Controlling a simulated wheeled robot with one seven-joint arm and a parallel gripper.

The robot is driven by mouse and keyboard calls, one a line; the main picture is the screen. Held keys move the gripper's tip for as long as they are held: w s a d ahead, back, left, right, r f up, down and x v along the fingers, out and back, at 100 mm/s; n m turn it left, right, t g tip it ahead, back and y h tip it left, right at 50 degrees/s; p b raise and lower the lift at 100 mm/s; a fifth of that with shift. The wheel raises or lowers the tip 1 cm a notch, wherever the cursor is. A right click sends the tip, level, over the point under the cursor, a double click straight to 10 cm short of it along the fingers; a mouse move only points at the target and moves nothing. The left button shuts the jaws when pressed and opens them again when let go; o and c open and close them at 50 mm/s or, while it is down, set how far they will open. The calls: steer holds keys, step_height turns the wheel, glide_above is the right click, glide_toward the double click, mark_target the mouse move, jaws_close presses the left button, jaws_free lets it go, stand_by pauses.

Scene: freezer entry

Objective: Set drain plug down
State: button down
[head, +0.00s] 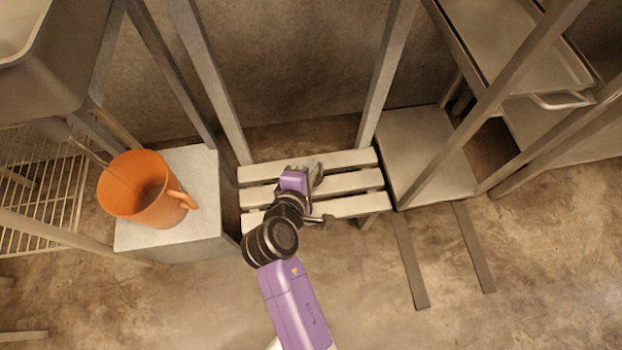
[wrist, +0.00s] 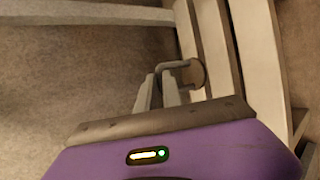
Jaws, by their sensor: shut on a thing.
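The drain plug (wrist: 197,75) is a small brownish disc with a grey loop handle, seen in the wrist view. My gripper (wrist: 161,84) is shut on the plug, with its two pale fingers at the loop handle. The plug appears over the pale slats of a low slatted rack (wrist: 216,45). I cannot tell whether the plug touches the slats. In the head view my purple arm reaches over this slatted rack (head: 348,207). The plug and fingertips cannot be made out there.
An orange mug (head: 138,200) stands on a pale block (head: 205,215) left of the rack. Metal uprights (head: 388,75) rise behind it. A flat grey platform (head: 415,150) adjoins on the right.

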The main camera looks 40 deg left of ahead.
steer(key=shift+f+b, duration=1.15)
steer(key=shift+f, duration=1.2)
steer(key=shift+f, duration=0.2)
steer(key=c, duration=1.5)
jaws_free()
steer(key=shift+r, duration=0.1)
steer(key=shift+r, duration=0.15)
steer(key=p+v, duration=0.5)
steer(key=v, duration=0.7)
